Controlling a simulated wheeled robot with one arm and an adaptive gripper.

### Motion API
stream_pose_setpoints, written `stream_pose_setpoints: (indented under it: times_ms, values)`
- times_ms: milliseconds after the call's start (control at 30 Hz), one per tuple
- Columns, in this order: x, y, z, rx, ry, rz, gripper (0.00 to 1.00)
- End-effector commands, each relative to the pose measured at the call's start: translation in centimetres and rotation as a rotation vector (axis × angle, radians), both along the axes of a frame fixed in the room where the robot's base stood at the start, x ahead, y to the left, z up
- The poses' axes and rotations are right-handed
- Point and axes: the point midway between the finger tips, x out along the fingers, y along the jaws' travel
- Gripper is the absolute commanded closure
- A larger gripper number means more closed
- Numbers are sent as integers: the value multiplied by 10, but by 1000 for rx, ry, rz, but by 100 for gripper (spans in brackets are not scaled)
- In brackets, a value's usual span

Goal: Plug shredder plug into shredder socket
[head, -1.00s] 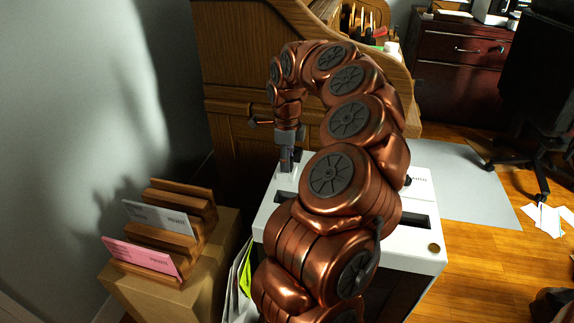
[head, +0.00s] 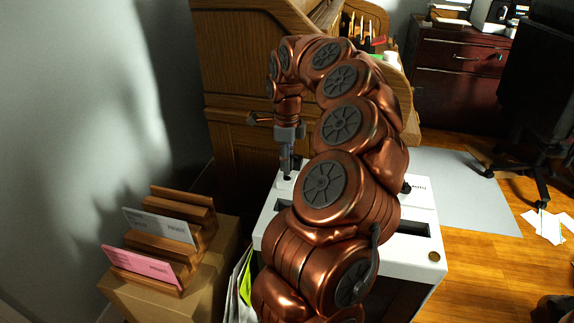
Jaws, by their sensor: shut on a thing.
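The shredder (head: 420,218) is a white box with dark slots in its top, standing in the middle and partly covered by my arm. My gripper (head: 287,164) points straight down over the shredder's back left corner. It is shut on a small dark piece (head: 287,177), which I take for the shredder plug, close above or touching the white top. The view is too small to tell whether the plug is in or only over the socket. I cannot make out the socket itself at the tip.
A wooden letter rack (head: 170,240) with pink and white envelopes sits on a cardboard box (head: 205,275) at left. A wooden desk (head: 240,80) stands close behind the gripper. A dark red cabinet (head: 455,80) and an office chair (head: 540,110) are at the right. Papers lie on the floor.

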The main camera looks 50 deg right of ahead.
Motion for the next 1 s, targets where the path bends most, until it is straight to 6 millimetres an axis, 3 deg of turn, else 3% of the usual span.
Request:
stream_pose_setpoints:
  times_ms: [467, 1000]
  values:
    - [-5, 43, 6, -3, -1, 1, 100]
    - [-16, 140, 15, -4, -2, 0, 100]
